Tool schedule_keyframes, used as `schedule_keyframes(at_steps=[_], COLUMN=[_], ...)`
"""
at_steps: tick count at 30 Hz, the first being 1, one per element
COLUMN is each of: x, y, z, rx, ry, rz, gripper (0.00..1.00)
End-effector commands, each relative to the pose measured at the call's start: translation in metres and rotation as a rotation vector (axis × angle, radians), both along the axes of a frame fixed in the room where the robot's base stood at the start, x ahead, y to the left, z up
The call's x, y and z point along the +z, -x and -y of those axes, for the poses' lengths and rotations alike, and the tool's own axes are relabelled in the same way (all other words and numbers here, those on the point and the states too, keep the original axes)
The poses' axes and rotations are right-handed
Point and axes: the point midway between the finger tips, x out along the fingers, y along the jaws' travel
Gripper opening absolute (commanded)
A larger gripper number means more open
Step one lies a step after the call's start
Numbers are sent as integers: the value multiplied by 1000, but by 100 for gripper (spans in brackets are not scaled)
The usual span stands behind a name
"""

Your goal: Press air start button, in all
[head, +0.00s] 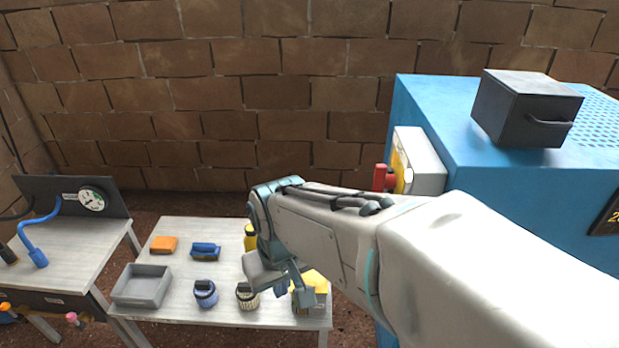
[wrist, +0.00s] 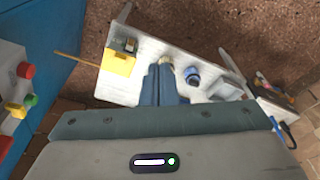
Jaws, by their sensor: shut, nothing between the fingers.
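A control box (head: 425,160) with a pale body and yellow front is fixed to the side of the blue machine (head: 480,180). A red part (head: 381,178) sticks out from it in the head view. No label is readable, so I cannot tell which is air start. My gripper (wrist: 162,75) is shut and empty, apart from the box. In the head view my gripper (head: 303,292) is over the table's right end.
A workbench with a gauge (head: 92,199) stands left. A dark box (head: 525,108) sits on the machine.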

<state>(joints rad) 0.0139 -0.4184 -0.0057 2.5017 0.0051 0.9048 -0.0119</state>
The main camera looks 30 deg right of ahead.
Motion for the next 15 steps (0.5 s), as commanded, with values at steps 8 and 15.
schedule_keyframes(at_steps=[8, 15], x=[-8, -33], y=[-28, -133], z=[-7, -10], rx=[10, -23], ry=[-42, -109], rz=[62, 337], gripper=[0, 0])
